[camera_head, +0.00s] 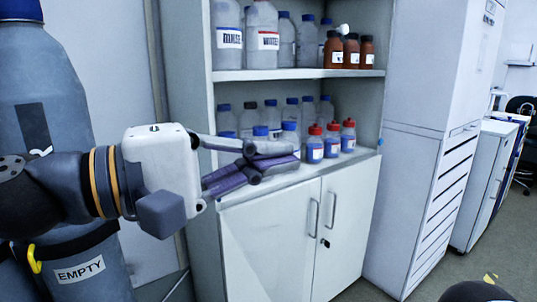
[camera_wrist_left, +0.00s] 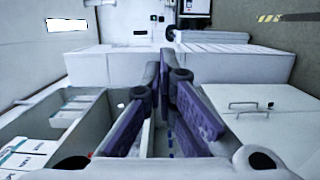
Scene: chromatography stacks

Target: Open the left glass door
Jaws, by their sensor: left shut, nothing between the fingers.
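The cabinet (camera_head: 208,120) has upper shelves of bottles and two solid white lower doors (camera_head: 265,245). I cannot make out a glass pane or a glass door handle in front of the shelves. My left gripper (camera_head: 268,166) is shut and empty. It appears in front of the shelves, just above the ledge over the lower doors, and hides some bottles behind it. Whether it touches anything is unclear. In the left wrist view its purple-padded fingers (camera_wrist_left: 162,85) point towards the cabinet area, with the lower doors (camera_wrist_left: 262,130) on the right. My right gripper is not in view.
Red-capped bottles (camera_head: 331,140) stand near the ledge edge. A grey cylinder marked EMPTY (camera_head: 45,75) is at the left. A tall white unit (camera_head: 430,70) stands right of the cabinet.

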